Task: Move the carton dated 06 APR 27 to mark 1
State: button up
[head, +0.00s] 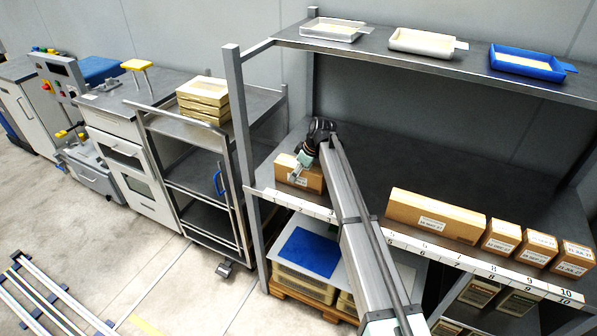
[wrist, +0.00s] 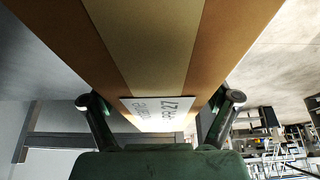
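A brown carton (head: 300,174) with a white label stands near the left end of the middle shelf, behind the low-numbered marks. In the wrist view the carton (wrist: 150,50) fills the top centre, with a pale tape strip. Its label (wrist: 160,112) is foreshortened and turned; I can make out "27", but not the whole date. My gripper (head: 302,165) is at this carton in the head view. In the wrist view my gripper (wrist: 162,101) has one finger close to each side of the carton; whether both press on it is unclear. The number strip (head: 290,203) runs along the shelf's front edge.
A long carton (head: 436,215) and three small cartons (head: 501,238) (head: 536,248) (head: 572,258) stand at the right of the same shelf. My arm crosses the shelf's middle. Trays (head: 425,42) sit on the upper shelf. A post (head: 238,115) stands left of the carton.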

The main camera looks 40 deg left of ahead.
jog(key=shift+r, duration=0.1)
jog(key=b+v, duration=0.3)
jog(key=v, duration=0.9)
